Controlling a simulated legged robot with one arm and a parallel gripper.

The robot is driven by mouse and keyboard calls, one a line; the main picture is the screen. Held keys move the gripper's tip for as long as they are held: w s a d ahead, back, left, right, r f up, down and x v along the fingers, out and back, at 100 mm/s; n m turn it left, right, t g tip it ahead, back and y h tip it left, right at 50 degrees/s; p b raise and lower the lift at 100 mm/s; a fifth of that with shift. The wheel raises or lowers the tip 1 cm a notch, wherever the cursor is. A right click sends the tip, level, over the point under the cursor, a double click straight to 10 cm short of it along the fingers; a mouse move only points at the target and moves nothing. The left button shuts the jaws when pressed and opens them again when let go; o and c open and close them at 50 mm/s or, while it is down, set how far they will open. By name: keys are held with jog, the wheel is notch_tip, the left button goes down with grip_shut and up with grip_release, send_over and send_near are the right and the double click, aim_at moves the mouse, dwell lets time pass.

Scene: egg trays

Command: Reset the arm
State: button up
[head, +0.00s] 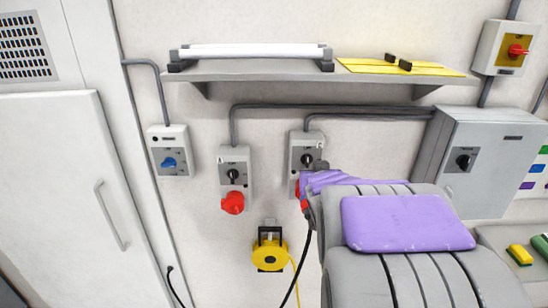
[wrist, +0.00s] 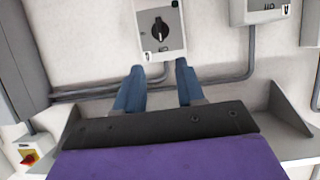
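My arm (head: 408,223), grey with purple covers, reaches up from the lower right of the head view toward the wall. My gripper's two blue fingers (wrist: 157,88) stand apart in the wrist view, with nothing between them. In that upside-down view, a grey switch box (wrist: 160,48) with a black rotary knob lies just past the fingertips. I cannot tell whether the fingers touch the wall. In the head view the arm's end partly covers the same kind of box (head: 305,140), and the fingers are hidden.
A shelf (head: 230,75) with a lamp bar and a yellow plate juts out above the arm. Another switch box (head: 234,158) with a red plug, a blue-knobbed box (head: 170,160), a yellow reel (head: 268,258) and a grey cabinet (head: 490,155) line the wall. A white door stands left.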

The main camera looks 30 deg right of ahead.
jog(key=s+a+f+n+g+y+b, duration=0.1)
jog(key=s+a+f+g+y+b, duration=0.15)
jog(key=s+a+f, duration=0.35)
jog(key=s+a+f+n+g+y+b, duration=0.1)
jog(key=s+a+f+g+y, duration=0.2)
jog(key=a+f, duration=0.45)
jog(key=s+a+f+n+g+y+b, duration=0.1)
jog(key=s+a+f+n+g, duration=0.1)
jog(key=s+a, duration=0.5)
jog(key=s+a+f+n+g+b, duration=0.2)
jog(key=s+a+f+g, duration=0.2)
jog(key=s, duration=0.9)
jog(key=a+g, duration=0.2)
jog(key=a, duration=0.1)
jog(key=shift+a+f+y, duration=0.15)
jog(key=shift+a+y, duration=0.1)
jog(key=shift+y, duration=0.1)
